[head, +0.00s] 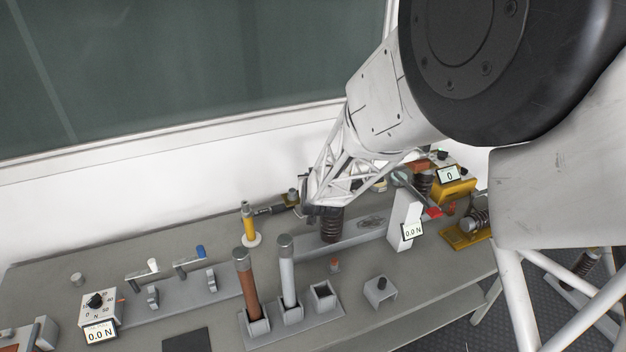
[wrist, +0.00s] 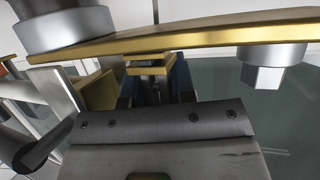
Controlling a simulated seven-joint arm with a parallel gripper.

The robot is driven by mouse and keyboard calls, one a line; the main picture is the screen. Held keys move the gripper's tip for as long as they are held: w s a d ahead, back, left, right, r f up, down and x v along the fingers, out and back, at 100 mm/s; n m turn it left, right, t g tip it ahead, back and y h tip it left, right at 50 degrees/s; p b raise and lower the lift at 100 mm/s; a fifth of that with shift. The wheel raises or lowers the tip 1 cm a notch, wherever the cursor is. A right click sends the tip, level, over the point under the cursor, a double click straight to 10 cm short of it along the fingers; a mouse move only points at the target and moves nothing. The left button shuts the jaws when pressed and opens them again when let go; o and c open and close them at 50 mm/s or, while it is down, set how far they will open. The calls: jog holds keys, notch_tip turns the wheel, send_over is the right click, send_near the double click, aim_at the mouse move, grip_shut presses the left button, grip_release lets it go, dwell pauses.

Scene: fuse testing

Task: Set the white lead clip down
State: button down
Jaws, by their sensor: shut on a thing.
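My gripper (head: 309,208) is above the back middle of the bench in the head view, partly hidden by the arm's lattice link. In the wrist view my gripper (wrist: 155,88) is shut on a short tab under a brass-coloured bar (wrist: 200,38). The bar has a grey metal cylinder at each end. A small white-ended piece (head: 153,266), perhaps the white lead clip, rests at the left of the bench on a grey rail (head: 178,306). A similar blue-ended piece (head: 200,252) is beside it. Both are well apart from my gripper.
A brown cylinder (head: 246,285) and a white cylinder (head: 288,275) stand in square sockets; a third socket (head: 323,296) is empty. A yellow post (head: 249,227) stands behind. A dark coil (head: 331,226) is just below my gripper. Yellow-based devices (head: 457,192) are at right. The bench's left back (head: 120,245) is clear.

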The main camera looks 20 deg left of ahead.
jog(key=shift+f, duration=0.15)
jog(key=c, duration=0.9)
grip_release()
jog(key=shift+c, duration=0.2)
jog(key=v, duration=0.7)
jog(key=shift+s+d+r, duration=0.2)
jog(key=shift+d+r, duration=0.1)
